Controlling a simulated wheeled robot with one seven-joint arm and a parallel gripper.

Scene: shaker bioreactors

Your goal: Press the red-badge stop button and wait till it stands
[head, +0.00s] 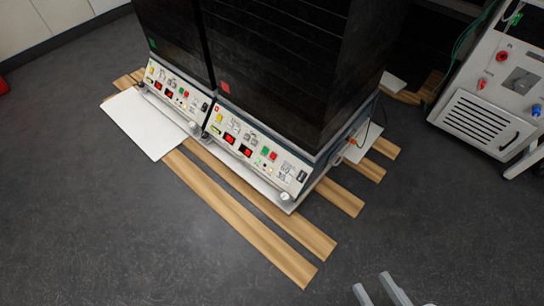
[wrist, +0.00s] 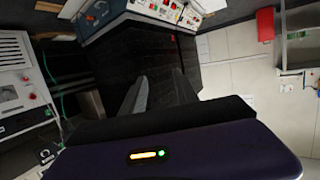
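Two tall dark shaker cabinets stand side by side. The right one carries a red badge (head: 224,87) at its lower left; the left one has a green badge (head: 152,44). Below the red badge is a sloped control panel (head: 254,146) with red displays, a yellow button, a green button (head: 265,151) and a red button (head: 273,156). My gripper (head: 374,280) is at the bottom of the head view, empty and well away from the panel. Its two fingers are apart in the wrist view (wrist: 160,78), where part of a panel (wrist: 168,11) shows at the top. Nothing touches the buttons.
Wooden strips (head: 240,217) lie under and in front of the cabinets. A white plate (head: 143,124) lies before the left cabinet. A white machine (head: 495,90) with knobs and a vent stands at the right. The dark floor (head: 110,235) in front is clear.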

